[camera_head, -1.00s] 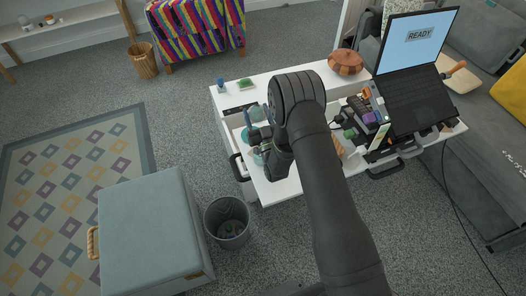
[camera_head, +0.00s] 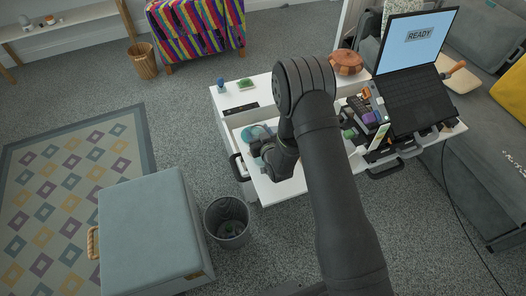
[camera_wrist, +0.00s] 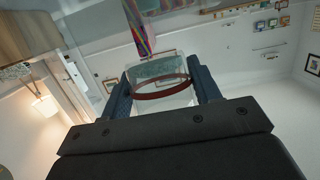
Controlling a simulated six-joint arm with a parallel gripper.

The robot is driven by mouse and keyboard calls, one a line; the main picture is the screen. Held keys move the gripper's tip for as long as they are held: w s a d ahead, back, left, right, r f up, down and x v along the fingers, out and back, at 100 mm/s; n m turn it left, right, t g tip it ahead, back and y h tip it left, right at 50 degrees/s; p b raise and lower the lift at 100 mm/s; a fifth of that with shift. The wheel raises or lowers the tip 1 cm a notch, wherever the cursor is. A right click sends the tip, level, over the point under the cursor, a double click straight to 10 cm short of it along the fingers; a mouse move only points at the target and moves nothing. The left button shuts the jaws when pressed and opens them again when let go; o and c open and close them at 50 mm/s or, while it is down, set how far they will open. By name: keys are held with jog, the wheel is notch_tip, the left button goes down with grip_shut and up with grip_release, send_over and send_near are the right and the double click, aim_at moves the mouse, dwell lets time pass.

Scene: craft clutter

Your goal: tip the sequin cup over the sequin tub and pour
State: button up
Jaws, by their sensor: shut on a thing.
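The sequin cup (camera_wrist: 160,96) is clear with a dark red band, and teal sequins show toward its far end in the wrist view. The fingers of my gripper (camera_wrist: 162,90) are shut on it from both sides. The room looks strongly rolled in that view, so the cup appears tilted; I cannot see sequins falling. In the head view my gripper (camera_head: 262,148) is low at the left part of the white desk. A round teal tub (camera_head: 256,131), apparently the sequin tub, shows just behind it, partly covered. The cup is not clear in the head view.
A laptop (camera_head: 414,93) and dark cluttered items (camera_head: 370,118) fill the desk's right side. A brown round box (camera_head: 346,63) and small green and blue items (camera_head: 246,84) stand at the back. A bin (camera_head: 227,222) and grey ottoman (camera_head: 150,222) stand on the floor.

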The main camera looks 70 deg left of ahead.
aim_at(256, 123)
jog(key=shift+r, duration=1.45)
